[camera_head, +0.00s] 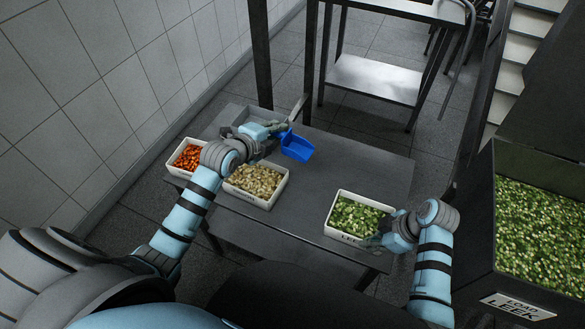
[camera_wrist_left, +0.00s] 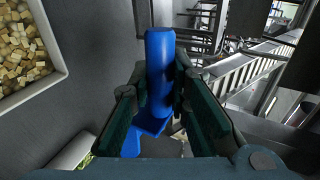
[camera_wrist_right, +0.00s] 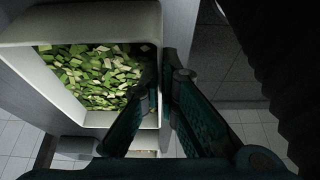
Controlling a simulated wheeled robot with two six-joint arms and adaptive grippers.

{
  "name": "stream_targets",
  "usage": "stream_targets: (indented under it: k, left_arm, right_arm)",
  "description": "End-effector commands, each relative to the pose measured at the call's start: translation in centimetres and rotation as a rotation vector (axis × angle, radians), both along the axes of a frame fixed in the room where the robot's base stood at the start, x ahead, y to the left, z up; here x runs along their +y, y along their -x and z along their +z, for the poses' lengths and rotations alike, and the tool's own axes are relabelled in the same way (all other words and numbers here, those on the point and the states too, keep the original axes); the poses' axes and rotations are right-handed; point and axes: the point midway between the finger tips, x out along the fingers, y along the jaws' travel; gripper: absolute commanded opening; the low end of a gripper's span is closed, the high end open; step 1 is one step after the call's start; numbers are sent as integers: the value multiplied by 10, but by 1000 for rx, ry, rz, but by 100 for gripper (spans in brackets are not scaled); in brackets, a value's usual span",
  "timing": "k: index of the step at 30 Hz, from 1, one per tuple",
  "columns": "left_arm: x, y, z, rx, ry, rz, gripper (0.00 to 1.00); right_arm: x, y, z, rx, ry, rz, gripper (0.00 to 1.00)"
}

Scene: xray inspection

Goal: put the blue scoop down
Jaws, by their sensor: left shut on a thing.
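The blue scoop (camera_head: 297,147) is at the far side of the grey table (camera_head: 300,205), beyond the bins. My left gripper (camera_head: 279,131) is shut on its handle. In the left wrist view the blue handle (camera_wrist_left: 160,60) stands between the two fingers, with part of the scoop showing below them. I cannot tell whether the scoop touches the table. My right gripper (camera_head: 377,238) is at the right end of the white leek bin (camera_head: 335,231). In the right wrist view its fingers (camera_wrist_right: 160,78) are close together at the bin's side wall; whether they grip it is unclear.
A white bin of pale cubes (camera_head: 255,199) and a white bin of orange pieces (camera_head: 174,168) stand at the left of the table. A large dark container of leek (camera_head: 494,262) stands at the right. The table's middle is clear.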

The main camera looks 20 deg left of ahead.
Motion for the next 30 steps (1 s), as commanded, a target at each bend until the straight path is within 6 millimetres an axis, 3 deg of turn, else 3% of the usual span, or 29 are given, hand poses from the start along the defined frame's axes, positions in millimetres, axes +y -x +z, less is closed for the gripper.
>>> stream_targets:
  k: [3, 10, 15, 24, 30]
  left_arm:
    - [-31, -13, -37, 1, 10, 66, 0]
    - [-79, -22, -73, -1, 1, 96, 0]
    - [-84, -22, -113, -1, -3, 94, 0]
    - [-83, -22, -165, -4, -5, 95, 0]
    - [-83, -22, -170, -8, -1, 93, 0]
  right_arm:
    - [0, 0, 0, 0, 1, 0, 0]
    - [0, 0, 0, 1, 1, 0, 0]
    - [0, 0, 0, 1, 1, 0, 0]
    - [0, 0, 0, 1, 1, 0, 0]
    - [0, 0, 0, 0, 1, 0, 0]
